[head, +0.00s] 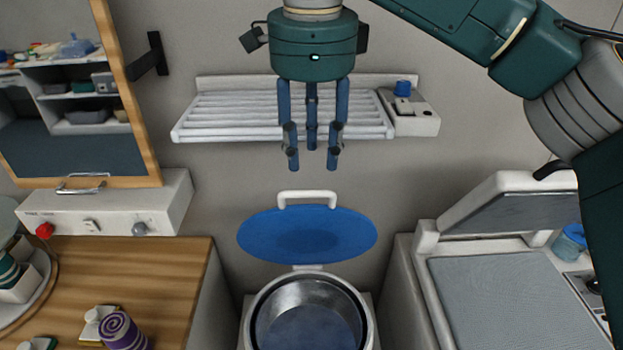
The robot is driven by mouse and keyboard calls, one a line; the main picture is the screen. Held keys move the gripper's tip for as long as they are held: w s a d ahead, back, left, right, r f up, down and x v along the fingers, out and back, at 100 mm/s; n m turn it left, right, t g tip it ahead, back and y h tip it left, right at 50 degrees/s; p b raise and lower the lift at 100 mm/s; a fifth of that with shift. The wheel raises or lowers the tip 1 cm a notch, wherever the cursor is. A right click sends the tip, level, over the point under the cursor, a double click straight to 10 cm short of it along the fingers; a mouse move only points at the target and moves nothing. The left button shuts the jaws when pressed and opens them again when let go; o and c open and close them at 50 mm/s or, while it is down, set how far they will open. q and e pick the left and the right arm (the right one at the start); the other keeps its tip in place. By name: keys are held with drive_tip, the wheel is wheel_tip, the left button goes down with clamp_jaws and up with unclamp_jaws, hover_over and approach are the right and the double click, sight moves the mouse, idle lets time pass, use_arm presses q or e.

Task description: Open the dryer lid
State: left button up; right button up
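The dryer looks to be the white machine (248,318) with a round metal drum (308,318) at the bottom middle. Its blue oval lid (307,235) stands raised behind the drum, tilted up toward the wall, and the drum mouth is uncovered. A white handle (307,195) sits on the lid's top edge. My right gripper (312,160) hangs above the handle in the picture, fingers pointing down, spread apart and empty. It does not touch the lid. My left gripper is not in view.
A white slatted rack (215,118) is on the wall behind my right gripper. A wooden counter (170,265) with a purple roll (122,330) is at left, below a wood-framed mirror (140,110). A white machine with a raised lid (515,200) stands at right.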

sight(311, 193)
drive_tip(key=f, duration=0.2)
drive_tip(key=w+f+p, duration=0.1)
drive_tip(key=f, duration=0.4)
drive_tip(key=shift+w+f+p, duration=0.15)
drive_tip(key=shift+p, duration=0.25)
drive_tip(key=shift+f, duration=0.45)
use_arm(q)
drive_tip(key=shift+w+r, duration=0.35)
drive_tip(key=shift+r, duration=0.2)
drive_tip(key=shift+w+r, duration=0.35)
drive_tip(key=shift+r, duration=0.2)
use_arm(e)
drive_tip(key=c, duration=0.9)
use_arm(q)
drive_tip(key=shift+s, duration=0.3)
use_arm(e)
clamp_jaws()
